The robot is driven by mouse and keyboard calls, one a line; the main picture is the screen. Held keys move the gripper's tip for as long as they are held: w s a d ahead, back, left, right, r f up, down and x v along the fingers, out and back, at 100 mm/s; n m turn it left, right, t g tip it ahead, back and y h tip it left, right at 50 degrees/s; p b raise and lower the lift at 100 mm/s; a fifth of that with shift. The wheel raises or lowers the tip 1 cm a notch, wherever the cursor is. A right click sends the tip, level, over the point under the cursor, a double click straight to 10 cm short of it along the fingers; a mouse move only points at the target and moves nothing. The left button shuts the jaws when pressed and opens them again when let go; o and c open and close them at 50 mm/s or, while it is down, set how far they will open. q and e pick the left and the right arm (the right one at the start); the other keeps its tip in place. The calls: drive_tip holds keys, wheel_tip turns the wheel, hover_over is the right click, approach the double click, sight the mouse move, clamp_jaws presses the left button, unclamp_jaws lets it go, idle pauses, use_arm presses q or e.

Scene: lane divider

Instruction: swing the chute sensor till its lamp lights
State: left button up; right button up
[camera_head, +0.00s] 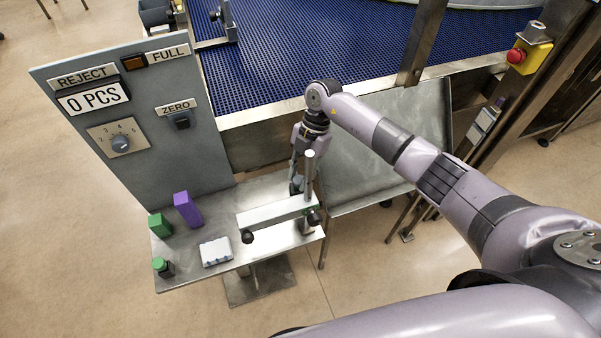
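My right gripper (298,183) points down over the right end of the small metal shelf (222,270), beside an upright silver post (309,175). A light metal bar with black knobs (275,213) lies by the foot of the post. A small dark part shows by the fingertips; I cannot tell whether it is the chute sensor or whether the fingers hold it. The post partly hides the fingers. The lamp marked FULL (134,63) on the grey panel looks dull brown-orange, not bright. My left gripper is out of view.
The panel (150,130) carries a "0 PCS" display (94,98), a dial (121,142) and a ZERO button (181,120). Green and purple boxes (187,209) and a white pack (215,251) stand on the shelf. A sloping metal chute (370,160) lies below the blue conveyor (290,55).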

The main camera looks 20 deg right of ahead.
clamp_jaws()
drive_tip(key=shift+w+f+n+h+b, duration=0.15)
drive_tip(key=shift+n+h+b, duration=0.15)
drive_tip(key=shift+n+b, duration=0.5)
drive_tip(key=shift+n+g+b, duration=0.3)
drive_tip(key=shift+n+b, duration=0.05)
drive_tip(key=shift+n, duration=0.05)
drive_tip(key=shift+r, duration=0.2)
drive_tip(key=shift+o, duration=2.3)
unclamp_jaws()
